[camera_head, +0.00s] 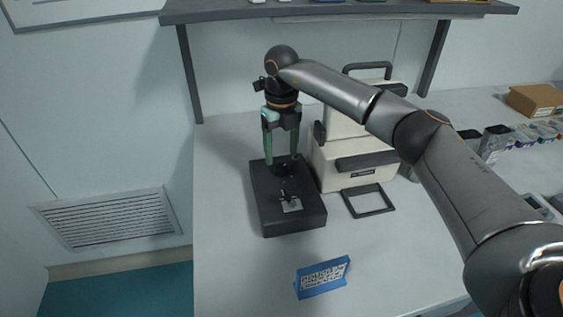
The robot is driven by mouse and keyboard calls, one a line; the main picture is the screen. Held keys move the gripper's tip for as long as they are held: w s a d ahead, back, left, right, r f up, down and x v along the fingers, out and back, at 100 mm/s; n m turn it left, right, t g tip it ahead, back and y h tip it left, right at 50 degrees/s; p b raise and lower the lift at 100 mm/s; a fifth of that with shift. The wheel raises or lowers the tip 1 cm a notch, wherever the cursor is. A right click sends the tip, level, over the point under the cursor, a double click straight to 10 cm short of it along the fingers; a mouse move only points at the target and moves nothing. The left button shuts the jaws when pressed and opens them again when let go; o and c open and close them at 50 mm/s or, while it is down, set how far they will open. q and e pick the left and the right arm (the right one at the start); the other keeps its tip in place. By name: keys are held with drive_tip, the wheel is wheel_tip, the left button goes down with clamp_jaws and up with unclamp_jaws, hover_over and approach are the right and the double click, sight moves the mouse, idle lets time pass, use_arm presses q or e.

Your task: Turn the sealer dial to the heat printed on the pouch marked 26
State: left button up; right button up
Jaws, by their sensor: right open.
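A black box-shaped device (268,222), which looks like the sealer, stands on the pale table. A small silver plate with a dark knob or lever (290,204) is on its top; its setting is too small to read. My right gripper (282,162) points down with its two green fingers apart and empty. Its tips are over or beside the back part of the black device, around a dark round part there; contact cannot be told. I cannot make out a pouch marked 26. My left gripper is not in view.
A cream machine (340,164) stands right of the black device, partly behind my right arm. A dark square frame (368,212) lies before it. A blue stand with a printed card (322,277) is at the front. Small items and a cardboard box (535,100) are at right. A shelf (230,14) hangs above.

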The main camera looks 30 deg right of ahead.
sight(281, 167)
wheel_tip(281, 167, up, 8)
idle(0.7)
